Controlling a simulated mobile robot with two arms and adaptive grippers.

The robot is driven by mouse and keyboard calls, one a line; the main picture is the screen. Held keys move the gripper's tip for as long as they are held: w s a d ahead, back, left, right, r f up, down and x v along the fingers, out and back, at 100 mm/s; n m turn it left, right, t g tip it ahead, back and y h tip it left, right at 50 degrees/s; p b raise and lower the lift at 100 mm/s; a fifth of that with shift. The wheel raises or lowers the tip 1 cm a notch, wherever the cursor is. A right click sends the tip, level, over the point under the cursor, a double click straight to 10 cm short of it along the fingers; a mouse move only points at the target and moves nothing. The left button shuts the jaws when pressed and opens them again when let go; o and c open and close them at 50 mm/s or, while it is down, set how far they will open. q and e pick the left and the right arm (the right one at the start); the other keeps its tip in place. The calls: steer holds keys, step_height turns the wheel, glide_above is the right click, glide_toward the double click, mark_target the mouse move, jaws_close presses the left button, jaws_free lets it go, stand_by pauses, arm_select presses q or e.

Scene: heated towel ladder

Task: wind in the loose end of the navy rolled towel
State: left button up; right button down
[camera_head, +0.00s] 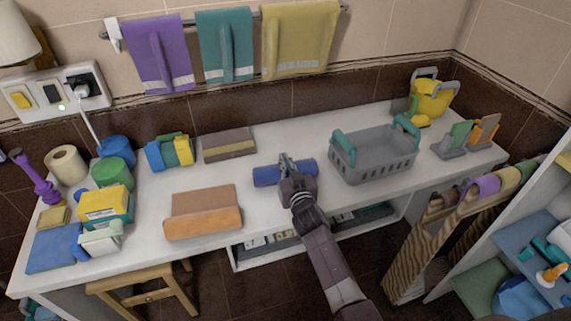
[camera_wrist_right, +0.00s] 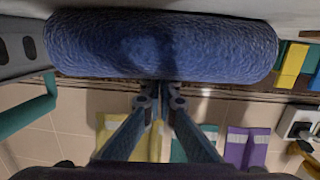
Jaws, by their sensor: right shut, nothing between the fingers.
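The navy rolled towel (camera_head: 267,176) lies on the white counter (camera_head: 258,207), between an orange-brown folded towel and a grey basket. It is a thick blue cylinder and fills the top of the right wrist view (camera_wrist_right: 160,46). I cannot make out its loose end in either view. My right gripper (camera_head: 286,164) is over the middle of the roll in the head view. In the right wrist view its fingers (camera_wrist_right: 160,92) are together and empty, close against the roll's side; I cannot tell whether they touch it. My left gripper is not in view.
The grey basket (camera_head: 371,168) with teal handles stands right of the roll. The orange-brown towel (camera_head: 203,212) lies to the left, and a brown-grey folded towel (camera_head: 229,144) lies behind. Towels hang on a wall rail above. Bare counter lies in front of the roll.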

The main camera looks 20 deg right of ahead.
steer(key=shift+f, duration=0.2)
steer(key=shift+w+b, duration=0.55)
steer(key=shift+w, duration=0.4)
steer(key=shift+w+b, duration=0.7)
steer(key=shift+w, duration=0.15)
steer(key=shift+w+d, duration=0.1)
steer(key=shift+w, duration=0.05)
steer(key=shift+w, duration=0.1)
